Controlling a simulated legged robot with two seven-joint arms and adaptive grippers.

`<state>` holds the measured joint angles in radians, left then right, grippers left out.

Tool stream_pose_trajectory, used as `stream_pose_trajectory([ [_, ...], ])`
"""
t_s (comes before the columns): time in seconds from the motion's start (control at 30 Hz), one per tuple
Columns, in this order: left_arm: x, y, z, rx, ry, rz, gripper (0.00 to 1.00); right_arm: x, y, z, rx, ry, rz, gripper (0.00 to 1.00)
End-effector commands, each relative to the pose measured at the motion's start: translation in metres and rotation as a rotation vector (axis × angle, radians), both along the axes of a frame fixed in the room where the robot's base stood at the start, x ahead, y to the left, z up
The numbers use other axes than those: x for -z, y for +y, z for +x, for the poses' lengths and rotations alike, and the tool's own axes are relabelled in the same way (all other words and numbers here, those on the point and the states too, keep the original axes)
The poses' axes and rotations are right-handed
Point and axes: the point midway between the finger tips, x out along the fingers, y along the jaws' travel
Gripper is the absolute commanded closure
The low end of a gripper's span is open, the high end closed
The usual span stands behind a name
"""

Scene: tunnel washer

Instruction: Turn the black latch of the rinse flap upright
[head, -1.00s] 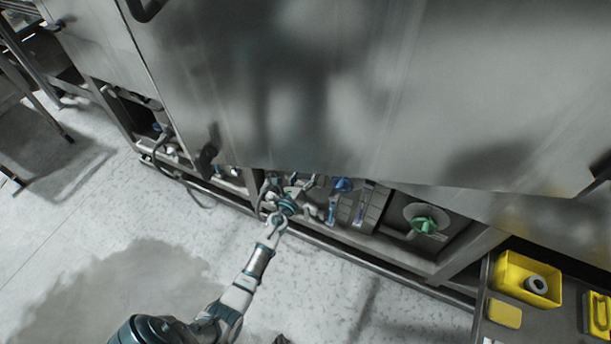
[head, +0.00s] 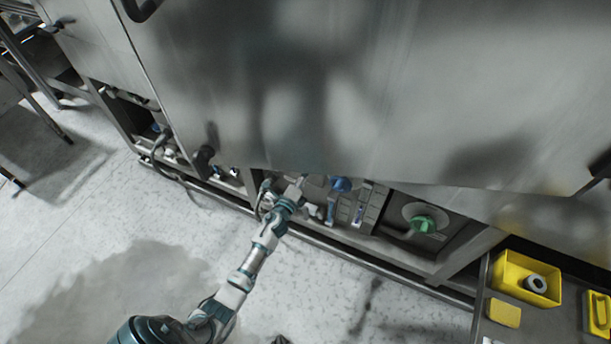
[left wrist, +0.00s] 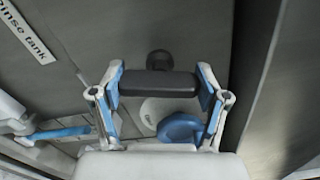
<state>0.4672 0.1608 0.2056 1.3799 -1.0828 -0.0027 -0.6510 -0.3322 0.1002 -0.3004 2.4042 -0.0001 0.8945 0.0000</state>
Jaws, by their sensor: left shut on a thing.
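The black latch (left wrist: 158,84) lies crosswise in the left wrist view, a short dark bar in front of a dark round pivot on the grey panel. My left gripper (left wrist: 160,88) is shut on it, with a blue-padded finger against each end of the bar. In the head view my left gripper (head: 298,188) reaches under the lower edge of the big steel housing, and I cannot make out the latch there. My right gripper is not in view.
A "rinse tank" label (left wrist: 27,32) is on the panel. A blue round handle (left wrist: 180,127) sits just below the latch in the wrist view. A green knob (head: 424,224) is further right, and a yellow bin (head: 527,279) stands on a side table.

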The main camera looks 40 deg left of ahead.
Motion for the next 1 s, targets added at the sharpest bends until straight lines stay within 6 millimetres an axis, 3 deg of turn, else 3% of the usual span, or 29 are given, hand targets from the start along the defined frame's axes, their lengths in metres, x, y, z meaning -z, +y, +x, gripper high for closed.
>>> stream_pose_trajectory([
  [0.03,-0.0027,0.0075,-0.001,-0.015,-0.01,-0.033,0.6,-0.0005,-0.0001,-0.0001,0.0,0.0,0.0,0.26],
  [0.4,0.0,0.0081,-0.0013,-0.014,-0.057,-0.235,0.6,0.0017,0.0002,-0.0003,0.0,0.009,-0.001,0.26],
  [1.0,0.0032,0.0086,-0.0019,-0.015,-0.067,-0.293,0.6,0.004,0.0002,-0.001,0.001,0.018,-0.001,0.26],
])
